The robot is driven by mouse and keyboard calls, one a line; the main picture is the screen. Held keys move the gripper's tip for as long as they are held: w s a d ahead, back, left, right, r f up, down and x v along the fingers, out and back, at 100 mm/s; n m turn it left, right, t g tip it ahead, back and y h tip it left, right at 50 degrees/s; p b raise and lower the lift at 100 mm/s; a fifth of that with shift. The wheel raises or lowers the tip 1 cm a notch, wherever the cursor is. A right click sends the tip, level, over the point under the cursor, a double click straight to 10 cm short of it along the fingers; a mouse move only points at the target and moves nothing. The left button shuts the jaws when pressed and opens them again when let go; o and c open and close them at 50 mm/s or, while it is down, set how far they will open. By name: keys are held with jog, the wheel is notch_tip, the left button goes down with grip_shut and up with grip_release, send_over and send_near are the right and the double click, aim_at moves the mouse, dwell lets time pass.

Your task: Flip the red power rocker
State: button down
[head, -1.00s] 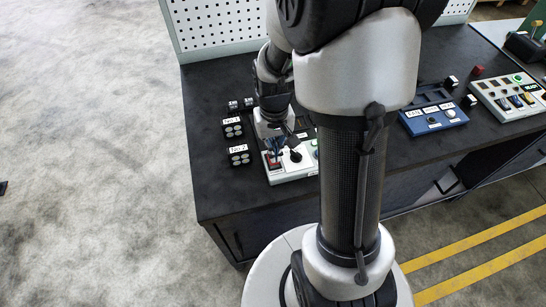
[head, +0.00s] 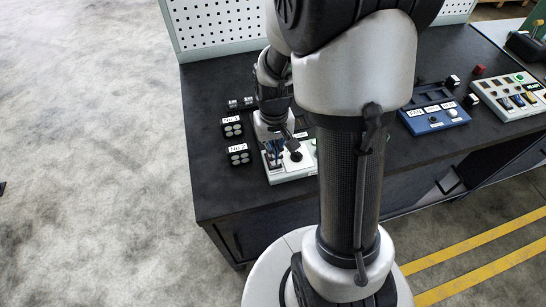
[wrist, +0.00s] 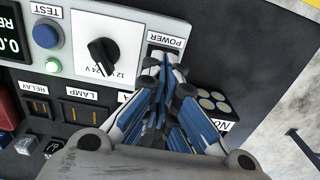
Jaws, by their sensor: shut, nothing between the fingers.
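The light grey control panel (head: 292,177) lies on the dark bench, and its face also shows in the wrist view (wrist: 126,18). The POWER label (wrist: 166,42) is readable in the wrist view. My gripper (wrist: 160,62) is shut and empty, its fingertips right at the spot beside that label. The red rocker is hidden by the fingers, so I cannot tell its position or whether they touch it. In the head view my gripper (head: 275,160) is over the left end of the panel, and no red shows there.
A black rotary knob (wrist: 103,52) stands close beside the fingers. Black label-bearing blocks (head: 238,155) stand left of the panel. A blue panel (head: 436,118) is further right.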

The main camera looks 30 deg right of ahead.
jog(key=shift+f+b, duration=0.4)
jog(key=shift+f, duration=0.2)
jog(key=shift+r, duration=0.1)
jog(key=shift+r+p, duration=3)
jog(key=shift+r, duration=0.45)
jog(key=shift+r, duration=0.1)
jog(key=s+a+r+n+t, duration=0.1)
jog(key=s+a+r, duration=0.2)
jog(key=r, duration=0.3)
jog(key=s+a+r+n+t, duration=0.1)
jog(key=s+a+r+t, duration=0.1)
jog(key=s+a+r, duration=0.2)
jog(key=s+a+r+n+t, duration=0.1)
jog(key=s+a+r, duration=0.2)
jog(key=s+r, duration=0.3)
notch_tip(320, 180, up, 3)
jog(key=shift+s+a+r+t, duration=0.2)
jog(key=shift+s+a+t, duration=0.1)
jog(key=shift+a, duration=0.05)
